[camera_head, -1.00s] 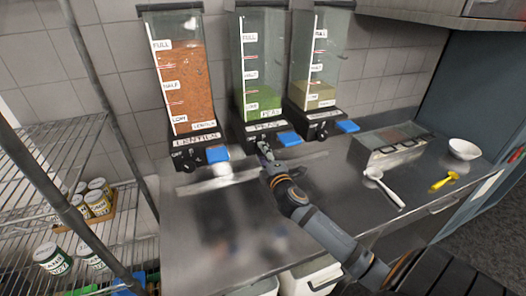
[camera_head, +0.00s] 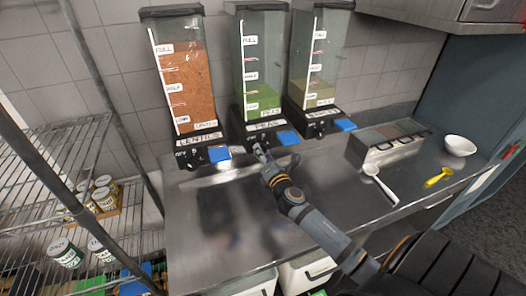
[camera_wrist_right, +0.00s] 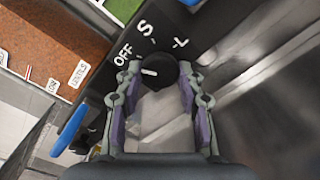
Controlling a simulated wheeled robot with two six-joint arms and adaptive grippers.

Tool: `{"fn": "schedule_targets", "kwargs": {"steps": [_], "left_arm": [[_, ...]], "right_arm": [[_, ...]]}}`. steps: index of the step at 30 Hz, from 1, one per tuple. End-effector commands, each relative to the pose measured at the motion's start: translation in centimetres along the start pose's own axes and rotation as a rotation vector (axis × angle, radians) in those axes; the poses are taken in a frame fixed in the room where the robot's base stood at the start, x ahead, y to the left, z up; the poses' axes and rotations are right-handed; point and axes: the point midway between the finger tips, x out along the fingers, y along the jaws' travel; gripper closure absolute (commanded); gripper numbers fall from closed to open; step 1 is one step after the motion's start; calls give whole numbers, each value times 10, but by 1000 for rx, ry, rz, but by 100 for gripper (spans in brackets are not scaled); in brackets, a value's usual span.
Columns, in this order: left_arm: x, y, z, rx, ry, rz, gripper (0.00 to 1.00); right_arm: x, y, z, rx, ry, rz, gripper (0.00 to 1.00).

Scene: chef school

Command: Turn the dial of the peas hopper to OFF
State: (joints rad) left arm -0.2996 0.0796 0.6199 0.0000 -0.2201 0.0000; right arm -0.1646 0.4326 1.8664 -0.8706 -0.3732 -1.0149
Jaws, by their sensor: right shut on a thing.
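The peas hopper (camera_head: 262,90) stands in the middle of three hoppers, with green peas low in its clear bin. Its black dial (camera_wrist_right: 158,74) shows in the right wrist view, with a white pointer mark facing left, close to the OFF label (camera_wrist_right: 123,54). S and L labels lie farther round the dial. My right gripper (camera_wrist_right: 159,76) is shut on the dial, one fingertip on each side. In the head view my right gripper (camera_head: 262,152) reaches the hopper's base and hides the dial. My left gripper is not in view.
The lentils hopper (camera_head: 185,85) stands close on the left, its blue lever (camera_head: 219,153) near my gripper. Another hopper (camera_head: 318,70) is on the right. The peas hopper's blue lever (camera_head: 288,138) sits right of my gripper. The steel counter (camera_head: 225,220) is clear in front.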

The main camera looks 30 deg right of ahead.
Motion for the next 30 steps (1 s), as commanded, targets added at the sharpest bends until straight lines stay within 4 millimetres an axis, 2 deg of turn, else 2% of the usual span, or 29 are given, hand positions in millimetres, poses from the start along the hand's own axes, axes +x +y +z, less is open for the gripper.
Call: {"fn": "schedule_targets", "kwargs": {"steps": [9, 22, 23, 27, 30], "left_arm": [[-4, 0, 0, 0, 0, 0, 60], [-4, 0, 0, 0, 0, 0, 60], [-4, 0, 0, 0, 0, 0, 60], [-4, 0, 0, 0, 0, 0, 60], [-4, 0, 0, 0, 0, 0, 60]], "right_arm": [[0, -1, 0, -70, 1, -1, 94], [0, -1, 0, -79, 0, -1, 94], [0, -1, 0, -79, 0, -1, 58], [0, -1, 0, -78, 0, -1, 39], [0, -1, 0, -77, 0, 0, 39]]}}
